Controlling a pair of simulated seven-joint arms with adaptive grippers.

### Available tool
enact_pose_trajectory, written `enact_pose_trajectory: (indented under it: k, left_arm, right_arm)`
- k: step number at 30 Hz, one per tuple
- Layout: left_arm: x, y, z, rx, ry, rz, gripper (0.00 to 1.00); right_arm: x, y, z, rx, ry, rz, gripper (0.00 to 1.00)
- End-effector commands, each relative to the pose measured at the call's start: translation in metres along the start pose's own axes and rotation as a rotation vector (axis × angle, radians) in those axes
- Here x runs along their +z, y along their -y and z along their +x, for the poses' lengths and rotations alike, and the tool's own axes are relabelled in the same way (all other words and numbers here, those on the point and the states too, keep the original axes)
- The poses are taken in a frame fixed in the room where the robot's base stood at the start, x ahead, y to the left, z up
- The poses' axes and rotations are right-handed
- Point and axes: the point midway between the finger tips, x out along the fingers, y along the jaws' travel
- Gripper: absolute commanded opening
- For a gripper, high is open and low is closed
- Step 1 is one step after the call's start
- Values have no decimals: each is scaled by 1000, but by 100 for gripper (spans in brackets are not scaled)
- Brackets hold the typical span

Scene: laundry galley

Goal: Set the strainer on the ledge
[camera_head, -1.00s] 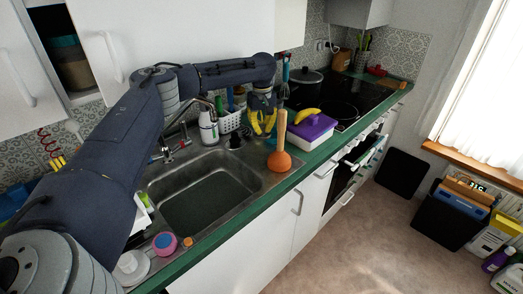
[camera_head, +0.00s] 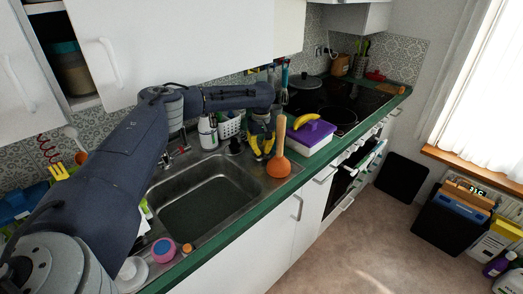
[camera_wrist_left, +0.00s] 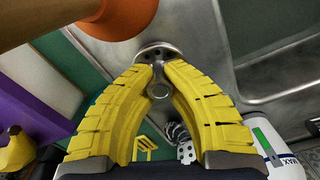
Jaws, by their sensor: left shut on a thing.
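My left gripper (camera_head: 262,156) is low over the metal sink ledge (camera_head: 250,178), just left of the plunger. Its yellow fingers also show in the left wrist view (camera_wrist_left: 155,88), closed at the tips on the strainer (camera_wrist_left: 157,52), a small round metal piece with dark holes and a knob. In that view the strainer is close over the metal ledge (camera_wrist_left: 205,45); I cannot tell whether it touches. In the head view the fingers hide the strainer. My right gripper is not in view.
The orange plunger (camera_head: 278,164) stands close to the gripper. A purple-lidded box (camera_head: 311,138) with a banana (camera_head: 304,122) is to its right. A white bottle (camera_head: 207,133) and white basket (camera_head: 229,124) stand behind. The sink basin (camera_head: 205,205) is open in front.

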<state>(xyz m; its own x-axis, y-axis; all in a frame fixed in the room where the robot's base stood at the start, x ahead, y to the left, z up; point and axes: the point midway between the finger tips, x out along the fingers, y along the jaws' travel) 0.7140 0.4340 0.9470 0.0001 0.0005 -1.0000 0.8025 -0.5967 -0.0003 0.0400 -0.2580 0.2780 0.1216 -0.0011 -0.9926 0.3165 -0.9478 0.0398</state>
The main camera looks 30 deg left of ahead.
Motion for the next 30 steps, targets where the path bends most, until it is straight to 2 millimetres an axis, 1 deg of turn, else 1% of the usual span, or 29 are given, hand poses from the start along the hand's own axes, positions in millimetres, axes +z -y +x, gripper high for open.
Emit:
enact_pose_trajectory:
  k: [4, 5, 10, 17, 20, 23, 30]
  left_arm:
    - [0, 0, 3, 0, 0, 0, 0]
    - [0, 0, 2, 0, 0, 0, 12]
    - [0, 0, 2, 0, 0, 0, 31]
    - [0, 0, 2, 0, 0, 0, 31]
    - [0, -1, -2, 1, 0, 1, 31]
    - [1, -4, -13, 3, 0, 3, 31]
    - [4, -11, -47, 2, 0, 14, 31]
  right_arm:
    - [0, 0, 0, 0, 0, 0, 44]
    - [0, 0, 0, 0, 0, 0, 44]
    - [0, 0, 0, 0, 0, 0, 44]
    - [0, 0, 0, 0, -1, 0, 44]
    - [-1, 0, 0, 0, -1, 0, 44]
    - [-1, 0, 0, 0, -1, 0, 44]
    - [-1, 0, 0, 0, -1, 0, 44]
